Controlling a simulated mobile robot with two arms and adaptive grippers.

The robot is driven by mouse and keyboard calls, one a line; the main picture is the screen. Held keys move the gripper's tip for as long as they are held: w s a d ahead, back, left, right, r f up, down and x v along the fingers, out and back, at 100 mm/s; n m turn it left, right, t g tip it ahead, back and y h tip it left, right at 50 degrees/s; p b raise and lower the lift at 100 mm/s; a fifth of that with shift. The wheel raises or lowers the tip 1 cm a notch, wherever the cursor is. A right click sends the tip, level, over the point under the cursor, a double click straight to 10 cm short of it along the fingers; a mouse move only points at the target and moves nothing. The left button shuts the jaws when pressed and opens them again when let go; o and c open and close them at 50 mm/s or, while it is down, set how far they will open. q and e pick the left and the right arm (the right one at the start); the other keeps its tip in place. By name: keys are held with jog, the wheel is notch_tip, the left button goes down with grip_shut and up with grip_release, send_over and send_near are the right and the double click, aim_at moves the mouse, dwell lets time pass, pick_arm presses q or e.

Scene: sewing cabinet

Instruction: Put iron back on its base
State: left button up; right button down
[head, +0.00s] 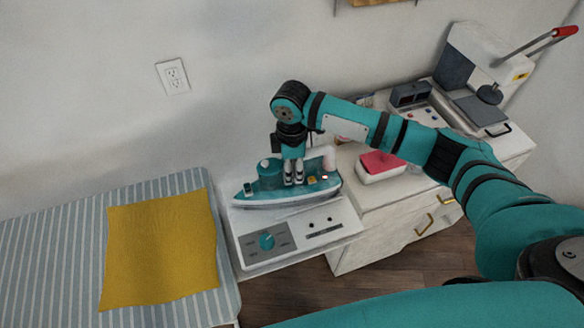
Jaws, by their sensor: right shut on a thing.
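The teal and white iron (256,194) is in the middle of the head view, with its pointed end to the left. It is at the top of its white base (331,216), which has a teal dial and a grey panel on the front. I cannot tell whether the iron's sole touches the base. My right gripper (293,180) points down from above and is shut on the iron near its middle; the fingers hide part of the iron's handle. My left gripper is not in view.
A white cabinet (370,235) on the right bears a white box with a red top (381,164) and a heat press (480,105). A wall outlet (173,77) is behind.

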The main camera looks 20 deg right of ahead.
jog(key=shift+w+f, duration=0.1)
jog(key=shift+f, duration=0.35)
dwell(0.3)
jog(key=c, duration=0.9)
grip_release()
jog(key=shift+s+f, duration=0.2)
jog(key=r, duration=1.2)
jog(key=shift+w+r, duration=0.15)
jog(key=shift+w, duration=0.1)
